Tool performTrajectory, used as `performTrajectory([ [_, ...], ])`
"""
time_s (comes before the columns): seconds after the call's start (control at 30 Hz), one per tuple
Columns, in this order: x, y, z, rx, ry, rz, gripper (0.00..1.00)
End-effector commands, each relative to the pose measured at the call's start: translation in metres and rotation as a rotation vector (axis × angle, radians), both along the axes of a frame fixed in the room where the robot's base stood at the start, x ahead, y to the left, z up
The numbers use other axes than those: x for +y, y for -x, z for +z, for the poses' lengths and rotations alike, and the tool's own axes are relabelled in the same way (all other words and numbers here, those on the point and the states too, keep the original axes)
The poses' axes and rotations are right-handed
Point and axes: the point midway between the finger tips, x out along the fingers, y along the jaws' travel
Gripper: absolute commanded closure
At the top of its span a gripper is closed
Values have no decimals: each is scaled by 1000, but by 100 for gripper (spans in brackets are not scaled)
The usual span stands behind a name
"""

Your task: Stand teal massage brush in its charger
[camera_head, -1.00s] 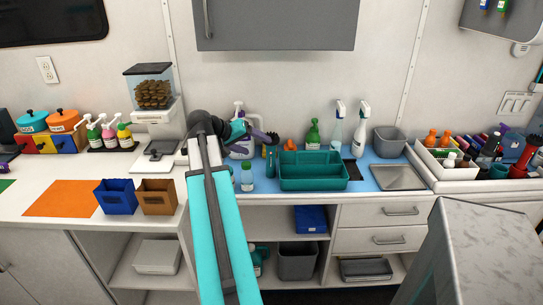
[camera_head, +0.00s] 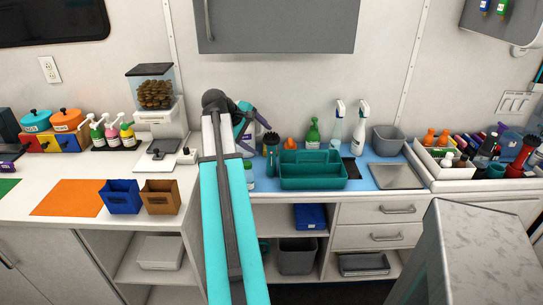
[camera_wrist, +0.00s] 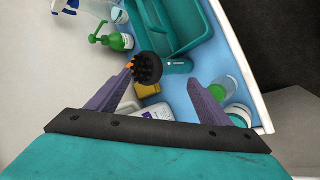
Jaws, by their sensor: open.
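The teal massage brush (camera_head: 271,163) stands upright on the blue mat, just left of the teal caddy, with its black bristled head (camera_head: 270,139) on top. In the wrist view the black bristle head (camera_wrist: 147,68) shows between my fingers, with the teal handle running right. My gripper (camera_head: 258,128) is open, with purple fingers, just left of the brush head; it also shows in the wrist view (camera_wrist: 160,80). I cannot tell how close the fingers are to touching it. A small white block with a dark top (camera_head: 187,157) on the left counter may be the charger.
The teal caddy (camera_head: 313,182) is right of the brush. A green pump bottle (camera_head: 313,133) and spray bottles (camera_head: 338,128) stand behind. A clear bottle with a teal lid (camera_head: 248,177) is partly hidden by my arm. An orange mat (camera_head: 72,198) lies bare on the left.

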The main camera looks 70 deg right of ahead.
Motion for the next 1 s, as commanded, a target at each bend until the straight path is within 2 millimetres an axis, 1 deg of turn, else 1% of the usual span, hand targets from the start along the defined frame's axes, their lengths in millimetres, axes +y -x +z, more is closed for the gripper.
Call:
performTrajectory([
  [0.03, -2, 0, 5, 23, -23, 35, 27],
  [0.47, -11, 5, 20, 226, -241, 405, 27],
  [1.0, -20, 9, 43, 446, -466, 931, 27],
])
